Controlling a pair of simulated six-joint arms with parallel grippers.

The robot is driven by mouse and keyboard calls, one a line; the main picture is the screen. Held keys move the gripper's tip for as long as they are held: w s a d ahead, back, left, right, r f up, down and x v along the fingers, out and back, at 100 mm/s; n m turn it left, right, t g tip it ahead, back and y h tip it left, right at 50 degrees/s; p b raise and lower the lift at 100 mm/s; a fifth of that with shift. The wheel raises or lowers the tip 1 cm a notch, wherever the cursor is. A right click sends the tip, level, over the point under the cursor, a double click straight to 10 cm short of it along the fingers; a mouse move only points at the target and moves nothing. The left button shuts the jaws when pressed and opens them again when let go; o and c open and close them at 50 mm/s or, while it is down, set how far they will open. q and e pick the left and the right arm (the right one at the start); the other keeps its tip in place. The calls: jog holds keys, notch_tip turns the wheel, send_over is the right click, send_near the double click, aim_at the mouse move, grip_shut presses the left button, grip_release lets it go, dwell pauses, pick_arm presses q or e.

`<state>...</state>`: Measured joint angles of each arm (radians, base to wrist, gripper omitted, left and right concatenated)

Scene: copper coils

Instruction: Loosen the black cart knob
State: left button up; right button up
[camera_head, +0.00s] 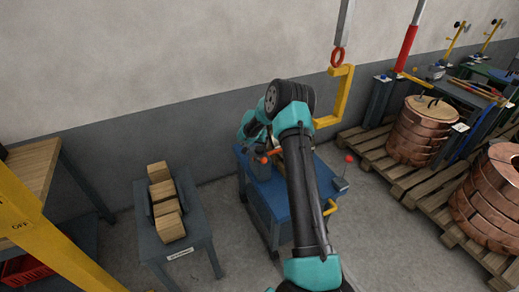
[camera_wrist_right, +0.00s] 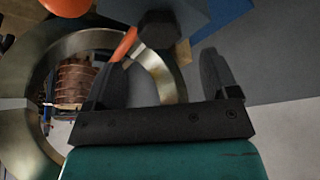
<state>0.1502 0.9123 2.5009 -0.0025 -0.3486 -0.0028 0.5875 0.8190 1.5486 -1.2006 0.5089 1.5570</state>
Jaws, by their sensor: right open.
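A black hexagonal knob (camera_wrist_right: 158,30) shows near the top middle of the right wrist view, on the end of a grey-blue part. My right gripper (camera_wrist_right: 161,65) is open, with one dark finger on each side of the view below the knob. The knob lies beyond the fingertips, between their lines, and I see no contact. In the head view, my right arm reaches over the blue cart (camera_head: 302,205), and its gripper (camera_head: 264,150) is partly hidden near the cart's back. I cannot make out the knob there. My left gripper is not in view.
A large metal ring (camera_wrist_right: 170,75) and an orange lever (camera_wrist_right: 125,45) are close to the gripper. A yellow hook (camera_head: 341,95) hangs behind the arm. Copper coils (camera_head: 410,140) stand on pallets at right. A grey table (camera_head: 180,246) with wooden blocks stands left.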

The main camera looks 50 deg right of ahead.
aim_at(260, 149)
jog(key=x, duration=0.6)
jog(key=shift+d, duration=0.1)
jog(key=c, duration=0.9)
